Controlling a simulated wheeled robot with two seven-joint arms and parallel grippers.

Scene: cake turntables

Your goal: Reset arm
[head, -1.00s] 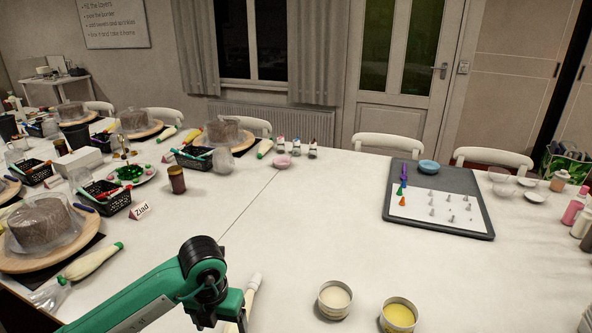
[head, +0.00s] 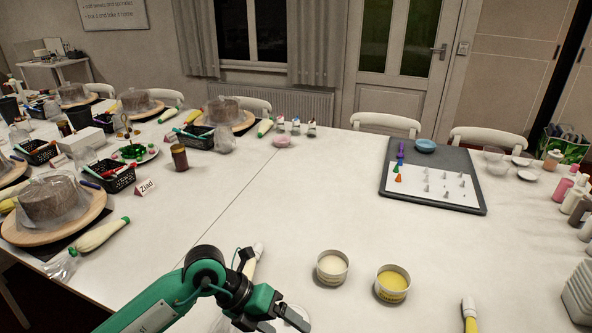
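My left arm comes in from the bottom left, green with black joints. Its gripper (head: 286,322) is at the bottom centre over the near part of the white table (head: 330,205). Its dark fingers look spread apart, with nothing visible held between them. A pale round item (head: 296,314) shows partly behind the fingers. A white-tipped piping bag or tube (head: 257,250) lies just behind the wrist, partly hidden by it. My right gripper is not in view.
Tubs of cream (head: 331,266) and yellow filling (head: 392,283) stand right of the gripper. A yellow tube (head: 469,315) and stacked white containers (head: 580,290) are at lower right. A dark tray (head: 452,198) lies farther back. Wrapped cakes (head: 50,200) line the left. The middle table is clear.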

